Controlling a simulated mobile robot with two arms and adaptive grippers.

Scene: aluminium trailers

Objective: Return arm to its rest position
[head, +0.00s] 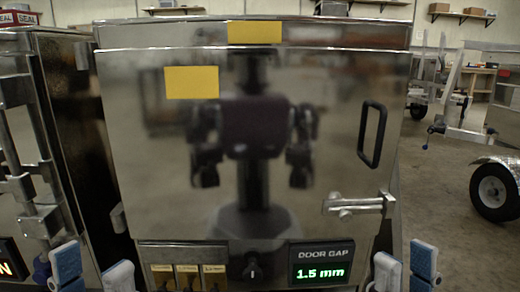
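My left gripper (93,270) is at the bottom left edge of the view. Its two blue-padded fingers stand apart with nothing seen between them. My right gripper (404,265) is at the bottom right, its two blue-padded fingers also apart and empty. Both are low in front of a shiny metal cabinet, and only their finger ends show. The arms behind them are out of view. The cabinet door (290,130) fills the middle and mirrors my body. I see no gripper touching it.
The door has a black handle (371,134) and a metal latch (358,205) on its right. Below are a dark knob (253,268) and a display (321,273) reading "DOOR GAP 1.5 mm". Another metal cabinet (75,120) stands close at left. Open floor and a trailer wheel (495,192) lie right.

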